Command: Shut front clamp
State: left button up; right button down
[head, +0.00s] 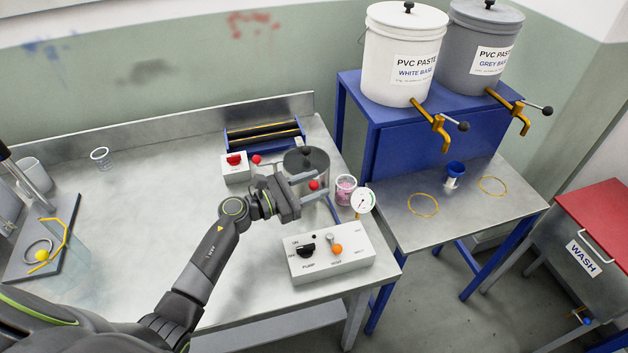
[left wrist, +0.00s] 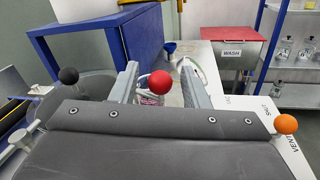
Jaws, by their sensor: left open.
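The pot (head: 322,163) with a dark grey lid stands near the right end of the steel bench. A red ball knob (head: 314,185) shows at its front side, which I take for the front clamp's handle. My left gripper (head: 319,184) is open, with its fingers on either side of this knob in the head view. In the left wrist view the red knob (left wrist: 159,82) lies between the two open fingers (left wrist: 160,78), with visible space to each. Contact is not visible. The clamp's body is hidden by the gripper. Another red knob (head: 256,160) is at the pot's left. My right gripper is not in view.
A white pump box (head: 328,254) with an orange-knobbed lever (head: 337,248) stands in front of the gripper. A gauge (head: 363,201) and a pink-filled cup (head: 345,189) are right of the pot. A red-buttoned box (head: 235,167) is to the left. The bench's left middle is clear.

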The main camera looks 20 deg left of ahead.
pick_arm(q)
jog(key=shift+w+d, duration=0.15)
grip_shut()
jog(key=n+t+y+p, duration=0.1)
jog(key=d+n+t+y, duration=0.1)
jog(key=y, duration=0.1)
jog(key=shift+w+r+n+p, duration=0.1)
jog(key=shift+r+n+p, duration=0.05)
jog(key=shift+n+p, duration=0.2)
jog(key=y, duration=0.1)
jog(key=n+t+y, duration=0.1)
jog(key=n+t+y+p, duration=0.1)
jog(key=shift+w+d, duration=0.25)
jog(key=shift+d, duration=0.05)
grip_release()
